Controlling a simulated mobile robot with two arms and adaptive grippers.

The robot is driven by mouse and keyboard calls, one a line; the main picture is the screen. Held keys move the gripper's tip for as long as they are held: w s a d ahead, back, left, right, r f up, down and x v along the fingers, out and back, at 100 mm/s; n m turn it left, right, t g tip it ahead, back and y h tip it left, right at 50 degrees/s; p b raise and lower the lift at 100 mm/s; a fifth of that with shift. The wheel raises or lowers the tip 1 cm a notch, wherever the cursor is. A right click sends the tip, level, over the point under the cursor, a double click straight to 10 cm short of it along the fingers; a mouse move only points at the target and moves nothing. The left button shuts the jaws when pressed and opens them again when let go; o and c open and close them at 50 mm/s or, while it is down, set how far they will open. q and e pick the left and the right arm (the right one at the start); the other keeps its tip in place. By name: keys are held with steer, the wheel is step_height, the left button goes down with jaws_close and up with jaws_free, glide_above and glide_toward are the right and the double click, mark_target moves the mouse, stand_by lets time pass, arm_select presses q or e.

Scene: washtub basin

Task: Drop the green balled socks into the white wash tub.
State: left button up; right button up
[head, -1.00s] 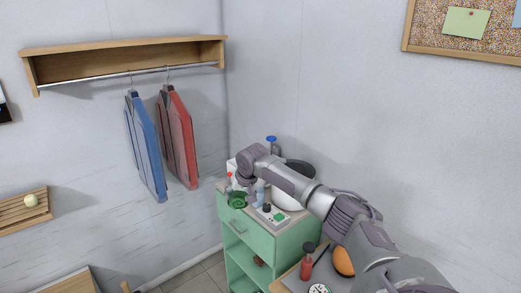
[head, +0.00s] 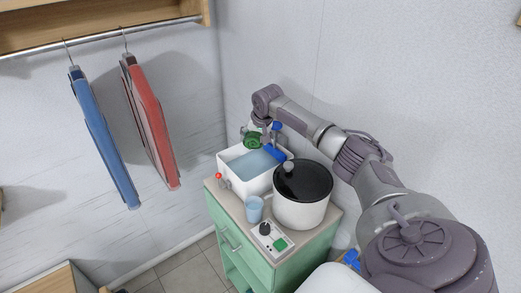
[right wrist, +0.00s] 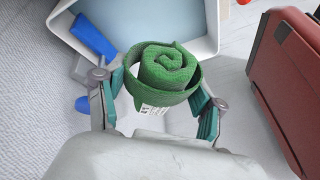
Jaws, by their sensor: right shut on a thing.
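The green balled socks (head: 253,142) are a rolled spiral. They show large in the right wrist view (right wrist: 165,68), with a white label below. My right gripper (head: 258,132) is shut on them, its teal-padded fingers (right wrist: 155,92) on both sides. The white wash tub (head: 232,174) is a square basin of pale blue water on the cabinet. In the head view the socks overlap its far rim; in the right wrist view the tub's wall (right wrist: 207,45) lies behind them. I cannot tell whether they are over the opening. My left gripper is not in view.
A white round pot with a black lid (head: 302,208) stands right of the tub. A light blue cup (head: 254,209) and a small control box (head: 270,238) are in front. A blue object (head: 275,152) is at the tub's right edge. Red and blue garments (head: 152,125) hang at left.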

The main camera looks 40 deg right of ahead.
steer(key=shift+s+a+f, duration=0.2)
steer(key=shift+a, duration=0.05)
steer(key=shift+s+a+f, duration=0.15)
steer(key=shift+f, duration=0.2)
steer(key=f+b, duration=0.3)
steer(key=f, duration=0.1)
steer(key=shift+w+d, duration=0.2)
steer(key=shift+d, duration=0.05)
steer(key=o, duration=1.2)
steer(key=shift+d+f, duration=0.1)
glide_toward(256, 148)
steer(key=shift+w+d+f, duration=0.15)
steer(key=shift+w+d, duration=0.15)
steer(key=shift+w, duration=0.1)
